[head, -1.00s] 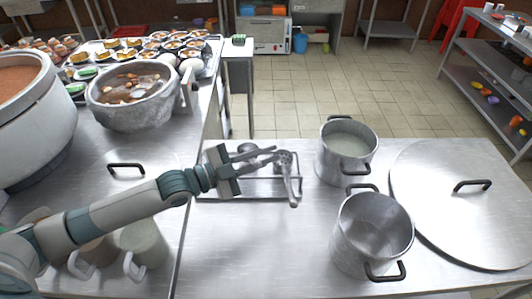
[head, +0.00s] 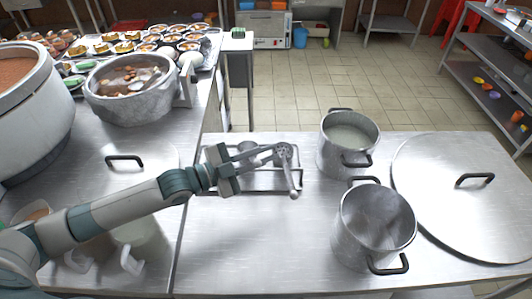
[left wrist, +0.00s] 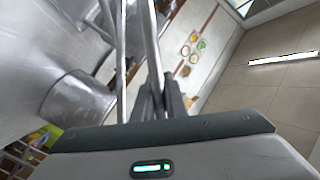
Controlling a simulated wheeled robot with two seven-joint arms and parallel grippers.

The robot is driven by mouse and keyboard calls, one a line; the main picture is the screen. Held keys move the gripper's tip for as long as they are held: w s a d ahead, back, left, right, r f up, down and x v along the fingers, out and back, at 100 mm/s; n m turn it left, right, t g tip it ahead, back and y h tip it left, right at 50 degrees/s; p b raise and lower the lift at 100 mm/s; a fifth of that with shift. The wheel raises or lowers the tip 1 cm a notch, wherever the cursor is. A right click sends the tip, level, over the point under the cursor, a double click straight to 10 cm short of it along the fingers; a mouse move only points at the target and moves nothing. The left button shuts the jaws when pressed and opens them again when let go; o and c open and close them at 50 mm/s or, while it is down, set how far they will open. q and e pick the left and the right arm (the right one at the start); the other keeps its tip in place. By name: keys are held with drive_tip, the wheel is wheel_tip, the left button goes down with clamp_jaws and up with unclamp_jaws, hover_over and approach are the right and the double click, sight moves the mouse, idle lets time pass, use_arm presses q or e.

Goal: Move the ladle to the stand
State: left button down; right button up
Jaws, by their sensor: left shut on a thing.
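My left gripper (head: 274,154) reaches in over the metal wire stand (head: 262,191) on the right-hand counter. It is shut on the metal ladle (head: 293,180), near its upper end in the head view. The ladle slants down to the right and its lower end is over the stand's right side. I cannot tell whether it touches the stand. In the left wrist view, the gripper fingers (left wrist: 161,103) come together with thin metal bars beyond them; I cannot tell which is the ladle. My right gripper is not in view.
Two steel pots, one with pale liquid (head: 348,140) and one that looks empty (head: 374,225), stand right of the stand. A large lid (head: 465,215) lies farther right. A stone-grey pot of soup (head: 130,100) stands on the left counter. The front middle of the counter is clear.

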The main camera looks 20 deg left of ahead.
use_arm(q)
drive_tip(key=shift+f, duration=0.2)
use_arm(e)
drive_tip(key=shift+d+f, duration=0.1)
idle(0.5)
use_arm(q)
drive_tip(key=c, duration=1.7)
unclamp_jaws()
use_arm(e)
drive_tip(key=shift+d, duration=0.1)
